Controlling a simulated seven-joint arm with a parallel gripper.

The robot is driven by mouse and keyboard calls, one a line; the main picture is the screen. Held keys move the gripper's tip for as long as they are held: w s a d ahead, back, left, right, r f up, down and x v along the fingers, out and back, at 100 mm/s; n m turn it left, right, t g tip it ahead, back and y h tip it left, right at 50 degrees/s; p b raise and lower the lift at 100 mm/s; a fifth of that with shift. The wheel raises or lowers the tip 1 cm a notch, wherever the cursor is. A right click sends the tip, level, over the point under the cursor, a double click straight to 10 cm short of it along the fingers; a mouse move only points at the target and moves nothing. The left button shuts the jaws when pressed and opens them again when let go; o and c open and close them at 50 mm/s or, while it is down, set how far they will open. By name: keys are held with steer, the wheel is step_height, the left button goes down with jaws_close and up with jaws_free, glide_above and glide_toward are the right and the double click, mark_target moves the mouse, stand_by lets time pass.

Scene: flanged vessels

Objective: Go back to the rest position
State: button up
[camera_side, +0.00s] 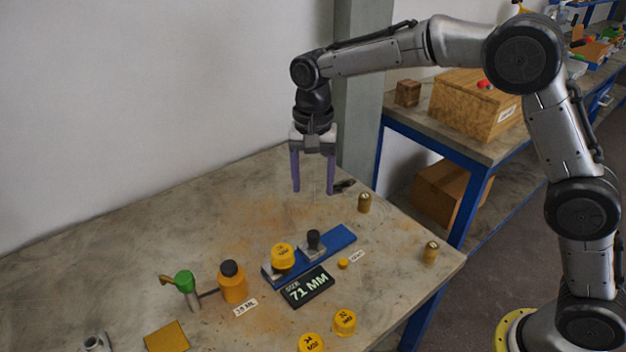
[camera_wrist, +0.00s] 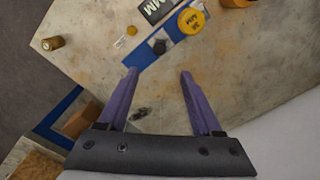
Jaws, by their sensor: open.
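My gripper (camera_side: 313,188) hangs over the far part of the table (camera_side: 220,205), pointing down, with its two purple fingers apart and nothing between them. In the wrist view my gripper (camera_wrist: 158,72) also shows open and empty. Below and in front of it lies a blue fixture (camera_side: 338,240) that bears a yellow capped vessel (camera_side: 283,255) and a small black knob (camera_side: 313,239). The yellow vessel also shows in the wrist view (camera_wrist: 190,21). The gripper is apart from all of these.
A black "71 MM" display (camera_side: 307,287), an orange bottle (camera_side: 233,284), a green-topped dispenser (camera_side: 186,283) and yellow pieces (camera_side: 344,322) stand nearer the front. A wall rises behind; the table's left part is mostly clear.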

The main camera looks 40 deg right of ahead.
steer(key=shift+d+r, duration=0.1)
steer(key=s+d+r+t, duration=0.2)
steer(key=s+d+r, duration=0.3)
steer(key=s+r, duration=0.15)
steer(key=s+d+r+t, duration=0.2)
steer(key=s+d+r, duration=0.25)
steer(key=r, duration=0.35)
steer(key=s+d+f+n, duration=0.2)
steer(key=s+f+n, duration=0.2)
steer(key=s, duration=0.5)
steer(key=s+d+f+n+t, duration=0.1)
steer(key=s+f+n, duration=0.2)
steer(key=s, duration=0.7)
steer(key=shift+s+d+f+n+t, duration=0.3)
steer(key=shift+d+f+n, duration=0.1)
steer(key=shift+n, duration=0.6)
